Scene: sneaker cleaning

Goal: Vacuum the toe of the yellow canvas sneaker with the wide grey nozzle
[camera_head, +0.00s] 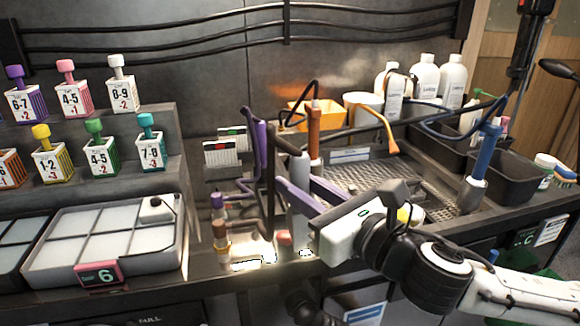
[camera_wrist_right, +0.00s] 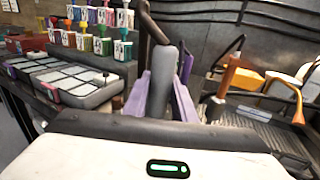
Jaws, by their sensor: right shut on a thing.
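My right gripper (camera_head: 305,197) comes in from the right with purple fingers. It is shut on a grey upright tool body (camera_head: 298,172), which seems to be the grey nozzle's handle. In the right wrist view the fingers (camera_wrist_right: 160,100) lie on both sides of this grey body (camera_wrist_right: 161,75), and a dark tube rises from its top. Its lower end is hard to make out near the rack at the counter's front. A small yellow patch (camera_head: 417,213) shows just behind my right gripper; I cannot tell whether it is the yellow sneaker. My left gripper is not in view.
A mesh-floored tray (camera_head: 430,190) lies behind my right arm. An orange-handled tool (camera_head: 314,130) and a blue-handled tool (camera_head: 486,152) stand around it. A compartment tray (camera_head: 100,268) and number-marked boxes fill the left. White bottles (camera_head: 424,78) stand at the back.

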